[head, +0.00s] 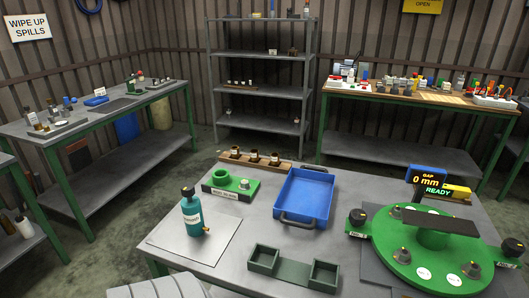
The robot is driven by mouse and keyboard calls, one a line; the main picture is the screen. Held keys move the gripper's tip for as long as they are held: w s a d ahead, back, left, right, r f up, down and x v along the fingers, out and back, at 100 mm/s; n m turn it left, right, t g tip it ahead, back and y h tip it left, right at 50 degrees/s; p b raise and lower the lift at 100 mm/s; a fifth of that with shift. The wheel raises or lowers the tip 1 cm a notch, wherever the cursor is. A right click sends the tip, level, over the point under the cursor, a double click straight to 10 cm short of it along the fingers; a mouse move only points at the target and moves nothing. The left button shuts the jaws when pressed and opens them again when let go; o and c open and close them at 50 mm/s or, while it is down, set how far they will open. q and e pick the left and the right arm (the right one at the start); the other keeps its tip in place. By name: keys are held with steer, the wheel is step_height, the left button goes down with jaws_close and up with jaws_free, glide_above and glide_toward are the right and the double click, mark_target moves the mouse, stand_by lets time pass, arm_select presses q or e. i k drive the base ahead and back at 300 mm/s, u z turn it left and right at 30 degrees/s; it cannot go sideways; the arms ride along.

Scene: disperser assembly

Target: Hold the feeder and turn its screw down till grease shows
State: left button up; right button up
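Neither of my grippers is in view. I cannot tell for sure which thing is the feeder. A teal bottle (191,215) with a dark cap and a small brass-coloured spout stands upright on a pale mat (165,240) at the table's left. Behind it, a green and black labelled block (232,194) carries a green ring and a small silver knob (244,184). A green round machine (437,257) at the right bears several small metal fittings (401,255). No grease can be made out.
A blue tray (306,199) with dark handles lies mid-table. A wooden rack (285,165) with several small brown jars is behind it. A dark green two-bin holder (293,268) is at the front. Black knobs (357,217) flank the machine. Bare table shows between bottle and holder.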

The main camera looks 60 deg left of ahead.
mark_target(187, 190)
steer(key=z, duration=0.85)
steer(key=k, duration=1.5)
steer(key=u, duration=2.1)
